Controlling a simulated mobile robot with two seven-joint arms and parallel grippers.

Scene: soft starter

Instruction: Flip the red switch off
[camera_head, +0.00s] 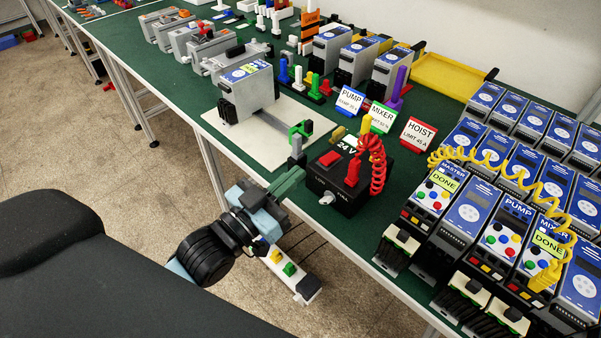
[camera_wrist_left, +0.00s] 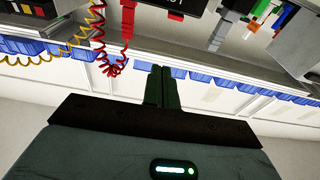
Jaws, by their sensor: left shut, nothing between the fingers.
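The red switch (camera_head: 330,158) is a small red rocker on top of a black box (camera_head: 338,196) marked 24 V, near the table's front edge. I cannot tell which way the rocker is tilted. A red plug with a coiled red cord (camera_head: 378,165) stands on the same box, right of the switch. My left gripper (camera_head: 299,173) is shut and empty, just left of the box at the table's edge, apart from the switch. In the left wrist view its closed fingers (camera_wrist_left: 160,86) point toward the box (camera_wrist_left: 180,4), with the red cord to the left. My right gripper is not in view.
Blue-fronted drive units (camera_head: 505,215) with a coiled yellow cord fill the right side. PUMP, MIXER and HOIST cards (camera_head: 418,133) stand behind the box. A grey unit on a white plate (camera_head: 215,118) stands to the left.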

